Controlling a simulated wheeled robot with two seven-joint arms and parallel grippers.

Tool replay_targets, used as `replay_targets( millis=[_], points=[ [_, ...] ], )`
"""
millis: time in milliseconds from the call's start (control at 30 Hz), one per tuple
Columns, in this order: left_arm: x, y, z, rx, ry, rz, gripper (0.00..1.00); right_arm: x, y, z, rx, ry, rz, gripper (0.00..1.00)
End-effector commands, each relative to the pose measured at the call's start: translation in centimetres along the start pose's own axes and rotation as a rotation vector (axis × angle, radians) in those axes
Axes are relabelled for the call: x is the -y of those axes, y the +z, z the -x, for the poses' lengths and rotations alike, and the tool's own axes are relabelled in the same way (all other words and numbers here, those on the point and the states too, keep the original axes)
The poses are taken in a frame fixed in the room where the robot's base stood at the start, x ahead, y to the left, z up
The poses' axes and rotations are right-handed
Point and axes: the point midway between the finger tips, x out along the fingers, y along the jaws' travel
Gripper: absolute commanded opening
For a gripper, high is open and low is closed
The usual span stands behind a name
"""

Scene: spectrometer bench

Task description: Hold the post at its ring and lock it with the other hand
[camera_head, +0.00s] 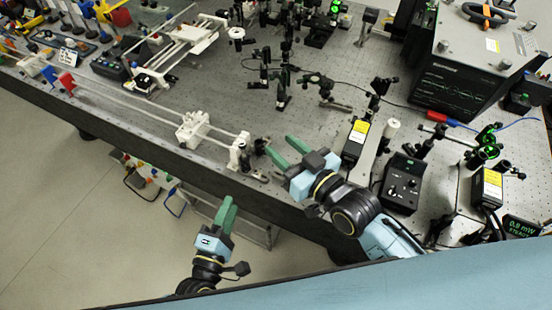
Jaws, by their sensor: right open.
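My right gripper (283,147) is open, its two green fingers spread above the front edge of the bench and pointing up-left. A small dark upright piece (260,146), possibly the post, stands just beyond its fingertips beside a white holder (239,153). I see nothing between the fingers. A ring or locking screw is too small to make out. My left gripper (231,199) is in front of the bench edge, over the floor, apart from the post. Its green fingers look close together, but their gap is not clear from this angle.
A white rail carriage (192,129) sits left of the holder. Several dark posts and optic mounts (283,92) stand behind. A black box with a yellow label (356,139) and a knobbed control box (402,184) are to the right. A large instrument (462,72) fills the back right.

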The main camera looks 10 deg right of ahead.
Motion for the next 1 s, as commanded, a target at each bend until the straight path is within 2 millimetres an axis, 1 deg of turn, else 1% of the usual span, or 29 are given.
replay_targets(
  millis=[100,300,467,567,667,1000],
  points=[
    [0.0,0.0,0.0,0.0,0.0,0.0,0.36,0.6,0.9,-0.6,0.126,-0.04,0.039,0.42],
    [0.0,0.0,0.0,0.0,0.0,0.0,0.36,1.7,2.1,-0.7,0.278,-0.113,0.094,0.42],
    [0.0,0.0,0.0,0.0,0.0,0.0,0.36,2.1,2.6,-0.7,0.33,-0.144,0.114,0.42],
    [0.0,0.0,0.0,0.0,0.0,0.0,0.36,2.2,2.8,-1.2,0.338,-0.148,0.116,0.42],
    [0.0,0.0,0.0,0.0,0.0,0.0,0.36,2.4,3.2,-2.4,0.337,-0.148,0.115,0.42],
    [0.0,0.0,0.0,0.0,0.0,0.0,0.36,3.2,5.4,-8.2,0.338,-0.148,0.115,0.42]
  ],
)
